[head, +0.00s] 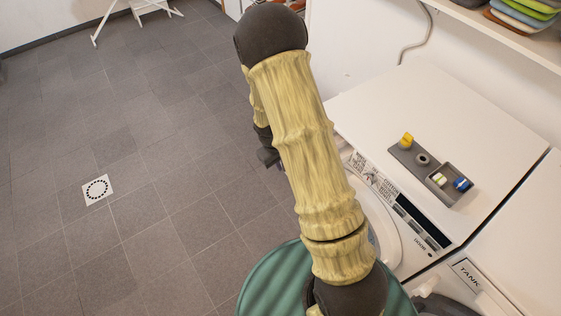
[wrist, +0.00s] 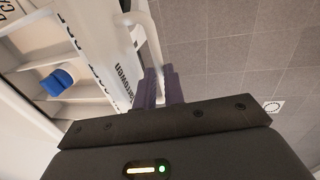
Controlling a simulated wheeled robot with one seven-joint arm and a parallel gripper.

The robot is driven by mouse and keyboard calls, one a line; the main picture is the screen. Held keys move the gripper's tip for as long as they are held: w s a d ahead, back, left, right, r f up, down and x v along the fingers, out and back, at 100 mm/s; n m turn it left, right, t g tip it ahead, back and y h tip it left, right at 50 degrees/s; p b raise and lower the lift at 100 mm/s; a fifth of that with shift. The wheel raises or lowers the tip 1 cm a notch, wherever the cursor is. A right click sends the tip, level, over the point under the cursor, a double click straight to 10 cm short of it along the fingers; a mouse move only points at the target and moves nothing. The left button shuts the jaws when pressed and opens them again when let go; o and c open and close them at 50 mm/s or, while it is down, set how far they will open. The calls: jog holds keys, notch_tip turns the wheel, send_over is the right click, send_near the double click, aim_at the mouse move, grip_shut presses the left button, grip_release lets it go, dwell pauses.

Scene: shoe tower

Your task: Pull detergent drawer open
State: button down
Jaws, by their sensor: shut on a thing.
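The white detergent drawer (wrist: 92,62) stands pulled out in the wrist view, with its inside compartments showing and a blue piece (wrist: 58,82) in one of them. Its front carries dark lettering. A white bar handle (wrist: 150,42) runs along the front. My gripper (wrist: 161,88) has its purple fingers shut on this handle, one on each side of it. In the head view my arm hides the drawer and most of the gripper.
The white washing machine (head: 419,115) is right of my arm, with a grey tray (head: 408,163) on top. A green round thing (head: 270,285) is low in front. Grey tiled floor (head: 150,150) lies open to the left, with a drain (head: 97,190).

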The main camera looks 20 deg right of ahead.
jog(key=c, duration=1.5)
grip_release()
jog(key=a+r, duration=0.1)
jog(key=r, duration=0.4)
jog(key=a+r, duration=0.1)
jog(key=r, duration=0.5)
jog(key=s+a+r, duration=0.1)
jog(key=r, duration=0.5)
jog(key=shift+p, duration=0.3)
jog(key=shift+s+r, duration=0.1)
jog(key=s+r+m+p, duration=0.1)
jog(key=s+r+p, duration=0.1)
jog(key=s, duration=0.2)
jog(key=s+d+r+m+t+y+p, duration=0.1)
jog(key=s+r+p, duration=0.1)
jog(key=s+r, duration=0.1)
jog(key=s+r+m+t+y+p, duration=0.1)
jog(key=s+r+p, duration=0.1)
jog(key=s, duration=0.3)
jog(key=shift+s+d+r+m, duration=0.25)
jog(key=shift+d+r+m, duration=0.05)
jog(key=shift+r, duration=0.1)
